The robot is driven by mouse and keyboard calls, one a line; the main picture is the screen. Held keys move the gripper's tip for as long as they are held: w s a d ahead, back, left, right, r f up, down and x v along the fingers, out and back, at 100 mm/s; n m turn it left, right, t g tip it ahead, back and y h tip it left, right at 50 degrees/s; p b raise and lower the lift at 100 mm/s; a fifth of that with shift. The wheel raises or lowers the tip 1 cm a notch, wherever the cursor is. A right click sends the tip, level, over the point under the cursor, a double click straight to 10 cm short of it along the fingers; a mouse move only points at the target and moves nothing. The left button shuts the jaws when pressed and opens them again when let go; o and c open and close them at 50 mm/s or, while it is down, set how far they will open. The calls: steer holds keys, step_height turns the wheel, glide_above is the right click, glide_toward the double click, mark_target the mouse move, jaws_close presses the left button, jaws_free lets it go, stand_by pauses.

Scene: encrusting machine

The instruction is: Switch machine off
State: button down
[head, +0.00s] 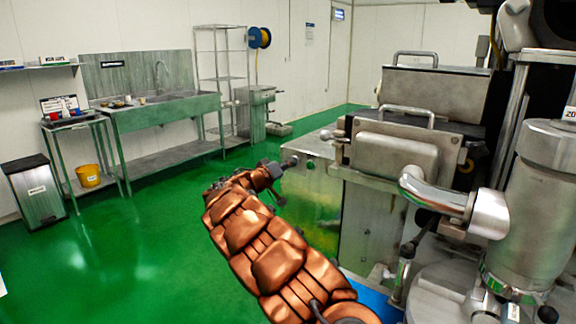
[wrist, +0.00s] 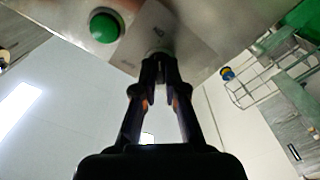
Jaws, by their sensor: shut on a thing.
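The encrusting machine (head: 398,155) is a large steel body on the right of the head view. Its panel (wrist: 192,20) fills the top of the wrist view, with a round green button (wrist: 104,27) and a pale label beside it. My gripper (wrist: 160,62) has its fingertips together at this panel, just below the label and to the right of the green button. It is shut on a small switch, mostly hidden between the fingertips. In the head view my gripper (head: 277,171) is at the machine's near left corner.
A steel sink bench (head: 165,110), a small side table, a wire rack (head: 220,80) and a grey bin (head: 36,187) stand along the far wall. A yellow bucket (head: 89,176) is under the side table. The green floor (head: 120,245) at left is clear.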

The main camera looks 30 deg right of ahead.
steer(key=shift+f+n, duration=0.1)
steer(key=shift+n, duration=0.2)
steer(key=shift+n+p, duration=1.3)
steer(key=shift+n, duration=7.3)
steer(key=c, duration=1.2)
jaws_free()
steer(key=shift+c, duration=0.2)
steer(key=shift+a, duration=0.15)
